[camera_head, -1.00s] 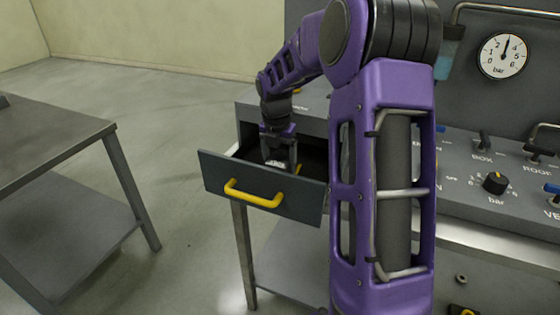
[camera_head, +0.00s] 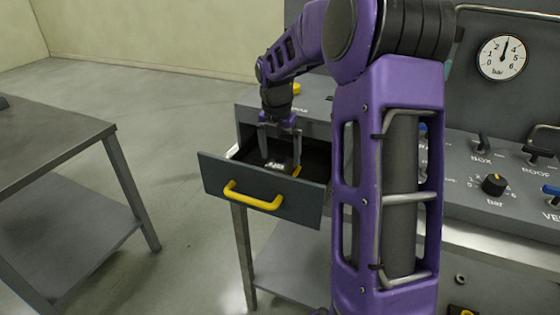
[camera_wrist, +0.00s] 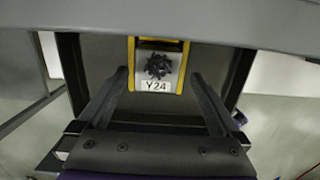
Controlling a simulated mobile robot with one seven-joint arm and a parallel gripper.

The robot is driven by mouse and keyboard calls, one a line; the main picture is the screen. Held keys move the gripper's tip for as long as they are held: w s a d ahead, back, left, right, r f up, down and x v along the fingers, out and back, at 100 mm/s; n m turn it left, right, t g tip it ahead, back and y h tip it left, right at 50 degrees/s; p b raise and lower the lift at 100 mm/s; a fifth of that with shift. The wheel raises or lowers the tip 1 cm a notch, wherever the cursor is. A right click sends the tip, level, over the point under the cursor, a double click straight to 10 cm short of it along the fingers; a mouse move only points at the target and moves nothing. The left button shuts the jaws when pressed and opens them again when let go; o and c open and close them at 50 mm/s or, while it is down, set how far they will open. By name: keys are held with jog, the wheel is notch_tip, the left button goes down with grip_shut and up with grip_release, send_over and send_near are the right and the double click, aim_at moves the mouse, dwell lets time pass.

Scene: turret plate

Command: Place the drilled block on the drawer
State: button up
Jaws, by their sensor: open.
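The open drawer (camera_head: 225,178) has a dark front with a yellow handle and stands out from the grey cabinet. Inside it, a small light block with a dark, jagged-edged round mark and the label Y24 (camera_wrist: 155,86) lies on the drawer floor. It sits within a yellow edging in the wrist view. I take it to be the drilled block, but its holes cannot be made out. In the head view the block (camera_head: 275,165) is small, below my gripper (camera_head: 280,158). My gripper is open and points down over the drawer, its fingers on either side of the block and apart from it.
A grey table (camera_head: 50,150) stands at the left, with clear floor between it and the cabinet. The control panel (camera_head: 470,190) with knobs, switches and a pressure gauge (camera_head: 503,58) is at the right. My arm hides part of the panel and the drawer's right side.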

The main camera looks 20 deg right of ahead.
aim_at(277, 164)
notch_tip(277, 164, up, 9)
jog(key=a+p, duration=0.1)
jog(key=shift+s+f, duration=0.2)
jog(key=shift+s, duration=0.05)
